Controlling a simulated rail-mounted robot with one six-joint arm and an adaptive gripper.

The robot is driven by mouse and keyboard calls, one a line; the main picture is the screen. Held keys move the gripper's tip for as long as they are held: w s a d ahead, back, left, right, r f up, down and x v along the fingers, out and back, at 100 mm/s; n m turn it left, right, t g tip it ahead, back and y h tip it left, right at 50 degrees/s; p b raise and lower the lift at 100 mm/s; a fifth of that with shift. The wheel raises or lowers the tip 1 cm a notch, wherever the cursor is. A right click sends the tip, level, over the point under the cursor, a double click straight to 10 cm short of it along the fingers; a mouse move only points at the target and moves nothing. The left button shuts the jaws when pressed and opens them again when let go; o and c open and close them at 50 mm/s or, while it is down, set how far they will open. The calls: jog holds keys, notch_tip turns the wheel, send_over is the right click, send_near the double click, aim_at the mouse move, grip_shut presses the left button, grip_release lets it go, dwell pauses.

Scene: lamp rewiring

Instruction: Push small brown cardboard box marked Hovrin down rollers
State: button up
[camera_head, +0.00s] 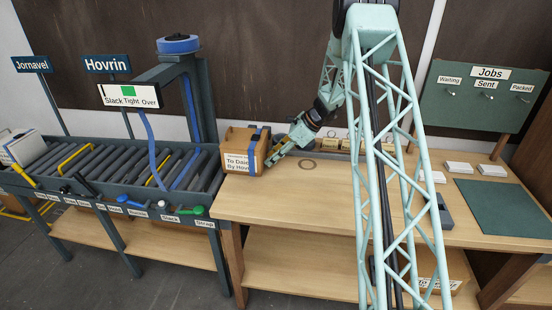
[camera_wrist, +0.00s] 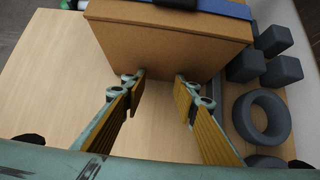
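The small brown cardboard box (camera_head: 245,149) stands upright at the left end of the wooden bench, beside the roller conveyor (camera_head: 110,165). It has a blue strap and a white label reading "To Daid By Hovr...", partly cut off. My gripper (camera_head: 276,157) is at the box's right side. In the wrist view the box (camera_wrist: 165,42) fills the top middle, its plain side facing me. My gripper (camera_wrist: 160,76) is open, with its two fingertips apart and at or very near that side. Whether they touch it I cannot tell. Nothing is between the fingers.
A Hovrin sign (camera_head: 106,64) and a Jornavel sign (camera_head: 32,64) stand behind the rollers. A strap stand with a "Slack Tight Over" gauge (camera_head: 130,95) rises over them. A white box (camera_head: 22,147) sits at the far left end. Grey blocks and a ring (camera_wrist: 262,117) lie right of the box.

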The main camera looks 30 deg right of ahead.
aim_at(265, 153)
jog(key=shift+w+a, duration=0.65)
jog(key=shift+a, duration=0.2)
jog(key=shift+w+a, duration=0.65)
jog(key=shift+a, duration=0.15)
jog(key=shift+w, duration=0.1)
